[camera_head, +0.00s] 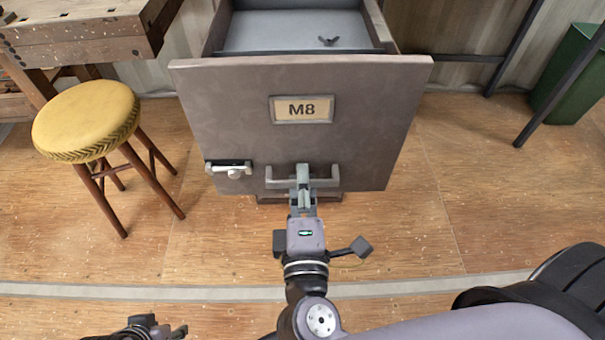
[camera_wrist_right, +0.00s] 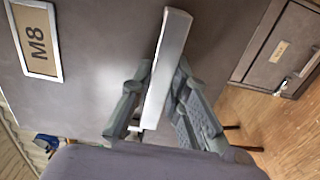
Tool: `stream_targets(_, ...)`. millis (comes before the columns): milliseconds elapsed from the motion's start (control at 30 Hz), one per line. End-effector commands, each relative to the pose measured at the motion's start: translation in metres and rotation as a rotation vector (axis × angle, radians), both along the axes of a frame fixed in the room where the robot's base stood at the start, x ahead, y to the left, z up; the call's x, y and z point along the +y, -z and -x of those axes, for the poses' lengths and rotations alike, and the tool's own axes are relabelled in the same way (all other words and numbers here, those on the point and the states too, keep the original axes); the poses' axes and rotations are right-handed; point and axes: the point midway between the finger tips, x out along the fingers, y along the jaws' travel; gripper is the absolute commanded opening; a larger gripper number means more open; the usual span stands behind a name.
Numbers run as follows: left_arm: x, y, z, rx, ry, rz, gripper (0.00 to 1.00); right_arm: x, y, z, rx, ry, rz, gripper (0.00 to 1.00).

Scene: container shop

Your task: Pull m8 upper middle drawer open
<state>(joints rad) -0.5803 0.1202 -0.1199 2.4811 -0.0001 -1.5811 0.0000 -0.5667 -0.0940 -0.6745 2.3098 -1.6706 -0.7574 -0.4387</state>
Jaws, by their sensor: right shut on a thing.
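The M8 drawer (camera_head: 225,100) is a grey-brown box, pulled out so that its inside shows from above. A small dark item (camera_head: 328,41) lies on its pale floor. The M8 label (camera_head: 301,109) is on its front, and also shows in the wrist view (camera_wrist_right: 36,40). My right gripper (camera_head: 303,186) is shut on the drawer's bar handle (camera_head: 275,180); in the wrist view the handle (camera_wrist_right: 163,80) runs between the two fingers. A lock or latch (camera_head: 228,168) sits left of the handle. My left gripper (camera_head: 165,331) is partly visible at the bottom edge; its fingers are unclear.
A yellow-topped stool (camera_head: 86,118) stands left of the drawer, by a wooden workbench (camera_head: 75,40). A green bin (camera_head: 570,75) stands at the far right behind dark metal legs. Another cabinet (camera_wrist_right: 290,50) shows in the wrist view. The floor right of the drawer is clear.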

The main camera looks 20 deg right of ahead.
Motion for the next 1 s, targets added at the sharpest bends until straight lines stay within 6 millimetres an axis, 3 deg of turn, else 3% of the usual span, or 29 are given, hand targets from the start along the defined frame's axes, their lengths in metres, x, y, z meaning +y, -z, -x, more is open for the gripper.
stream_targets(267, 0.0000, 0.0000, -0.0001, 0.000, 0.000, 0.000, 0.40, 0.0005, 0.0007, 0.0004, 0.002, -0.001, -0.001, 0.00)
stream_targets(300, 0.0000, 0.0000, -0.0001, 0.000, 0.000, 0.000, 0.40, 0.0005, 0.0007, 0.0003, 0.002, -0.001, -0.001, 0.16)
stream_targets(600, 0.0000, -0.0001, -0.0002, -0.001, 0.000, 0.000, 0.40, 0.0004, 0.0004, 0.0001, 0.001, -0.001, 0.000, 0.36)
stream_targets(1000, -0.0002, 0.0004, -0.0003, 0.000, 0.000, 0.001, 0.40, 0.0023, 0.0010, 0.0058, 0.003, -0.002, 0.000, 0.37)
